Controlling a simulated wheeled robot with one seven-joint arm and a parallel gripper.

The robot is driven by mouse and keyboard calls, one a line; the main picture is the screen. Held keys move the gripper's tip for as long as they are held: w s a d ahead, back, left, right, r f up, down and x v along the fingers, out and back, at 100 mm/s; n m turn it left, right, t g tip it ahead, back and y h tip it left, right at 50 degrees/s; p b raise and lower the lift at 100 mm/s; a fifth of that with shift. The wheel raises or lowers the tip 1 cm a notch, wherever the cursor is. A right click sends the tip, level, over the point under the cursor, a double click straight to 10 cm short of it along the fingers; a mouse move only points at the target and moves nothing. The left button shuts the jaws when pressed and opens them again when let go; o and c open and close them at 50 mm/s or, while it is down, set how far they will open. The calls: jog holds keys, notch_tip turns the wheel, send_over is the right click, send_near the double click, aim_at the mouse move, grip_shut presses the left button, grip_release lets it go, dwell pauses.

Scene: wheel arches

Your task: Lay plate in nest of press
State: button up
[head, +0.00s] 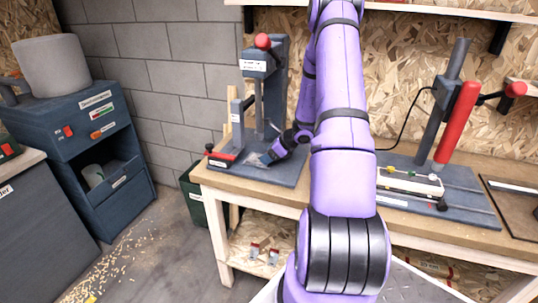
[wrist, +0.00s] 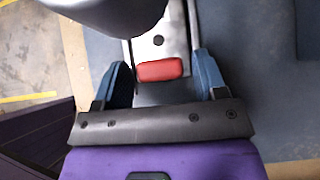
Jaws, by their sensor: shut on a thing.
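The press (head: 280,80) stands at the left end of the workbench, with a red knob on top and a grey base. My gripper (head: 264,159) is low over the press base, beside the column. It is shut on the plate (head: 251,160), a small pale grey piece at its fingertips. In the wrist view, my blue fingers (wrist: 164,82) flank the silver-grey plate (wrist: 178,40), which shows a dark round hole. A red block (wrist: 160,70) lies between the fingers; I cannot tell whether it belongs to the plate. The nest is not clearly visible.
A large grey rounded part (wrist: 110,12) covers the upper left of the wrist view, close to my fingers. A second fixture with a red lever (head: 458,122) stands right on the workbench (head: 330,196). A blue cabinet (head: 85,135) stands left, across open floor.

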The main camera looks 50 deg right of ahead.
jog(key=o, duration=1.1)
jog(key=shift+r, duration=0.15)
jog(key=v, duration=1.2)
